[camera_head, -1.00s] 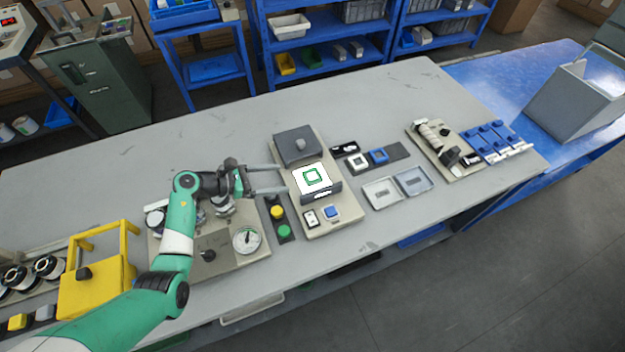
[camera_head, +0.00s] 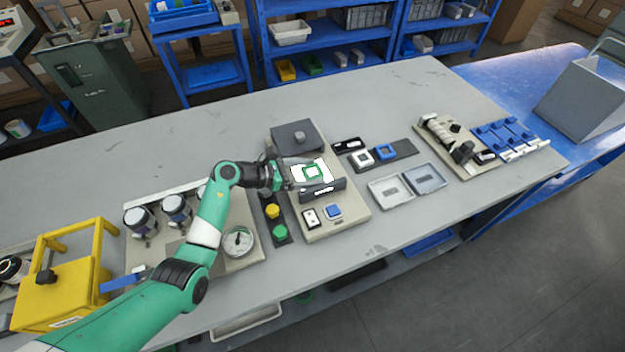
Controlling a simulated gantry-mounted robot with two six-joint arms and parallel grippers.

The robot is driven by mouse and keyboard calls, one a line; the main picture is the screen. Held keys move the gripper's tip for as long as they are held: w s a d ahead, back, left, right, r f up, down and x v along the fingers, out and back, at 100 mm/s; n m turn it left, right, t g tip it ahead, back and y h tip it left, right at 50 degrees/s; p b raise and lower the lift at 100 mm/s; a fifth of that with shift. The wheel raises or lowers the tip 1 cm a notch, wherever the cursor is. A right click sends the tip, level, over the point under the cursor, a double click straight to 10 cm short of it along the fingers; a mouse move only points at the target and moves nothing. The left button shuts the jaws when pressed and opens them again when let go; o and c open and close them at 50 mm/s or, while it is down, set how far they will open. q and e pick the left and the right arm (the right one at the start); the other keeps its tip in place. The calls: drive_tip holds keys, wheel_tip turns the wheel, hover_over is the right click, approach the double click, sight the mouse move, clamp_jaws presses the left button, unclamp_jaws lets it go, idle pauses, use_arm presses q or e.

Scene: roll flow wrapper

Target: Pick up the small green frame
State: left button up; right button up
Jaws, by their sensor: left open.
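The small green frame (camera_head: 313,173) lies on a white surface (camera_head: 299,171) in the middle station of the bench, between a grey block and a dark upright plate. My left gripper (camera_head: 303,173) reaches in from the left, low over the white surface. Its fingers are open and reach to the green frame. I cannot tell whether they touch it. My right gripper is not in view.
A grey block with a knob (camera_head: 298,137) stands behind the white surface and a dark plate (camera_head: 323,192) in front. Yellow and green buttons (camera_head: 273,211) sit to the left. White and blue frames (camera_head: 362,158) and shallow trays (camera_head: 390,190) lie to the right.

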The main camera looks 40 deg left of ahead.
sight(311, 174)
use_arm(q)
drive_tip(key=shift+w, duration=0.1)
drive_tip(key=c, duration=1.2)
drive_tip(key=shift+r+p, duration=0.55)
wheel_tip(311, 174, up, 3)
drive_tip(key=shift+f+p, duration=0.2)
drive_tip(key=shift+p, duration=0.75)
drive_tip(key=s+d+r+p, duration=0.8)
drive_tip(key=d+r, duration=0.1)
drive_tip(key=d, duration=0.2)
drive_tip(key=shift+s+d+r, duration=0.2)
